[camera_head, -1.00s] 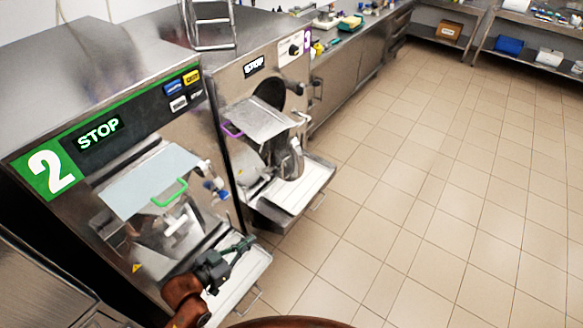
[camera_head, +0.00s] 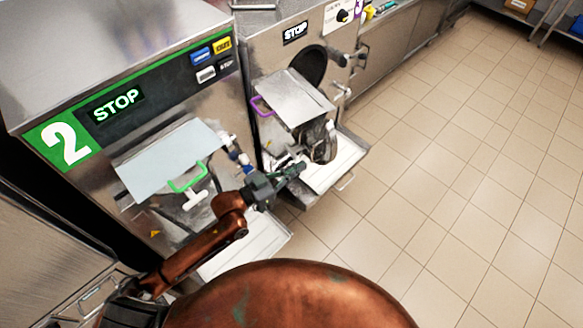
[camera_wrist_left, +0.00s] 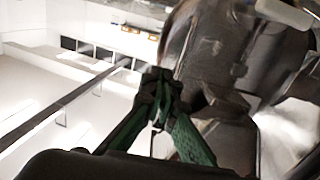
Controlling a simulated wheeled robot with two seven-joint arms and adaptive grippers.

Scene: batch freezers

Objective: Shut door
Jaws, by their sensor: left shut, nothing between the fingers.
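The second machine's round metal door (camera_head: 326,143) hangs open below and in front of its dark round opening (camera_head: 308,66). My left gripper (camera_head: 299,168) is shut and empty, just left of the lower part of this door and above the drip tray. In the left wrist view my left gripper (camera_wrist_left: 160,84) has its green fingers together. A large curved metal surface (camera_wrist_left: 210,40), seemingly the door, fills the area beyond and to the right. Whether the fingers touch it I cannot tell. My right gripper is not in view.
Machine 2 (camera_head: 65,146) stands on the left, with a green-handled lid (camera_head: 165,158) and a white tray (camera_head: 248,240). A purple-handled lid (camera_head: 296,98) sticks out above the open door. A tray (camera_head: 340,165) lies below it. The tiled floor (camera_head: 470,200) to the right is clear.

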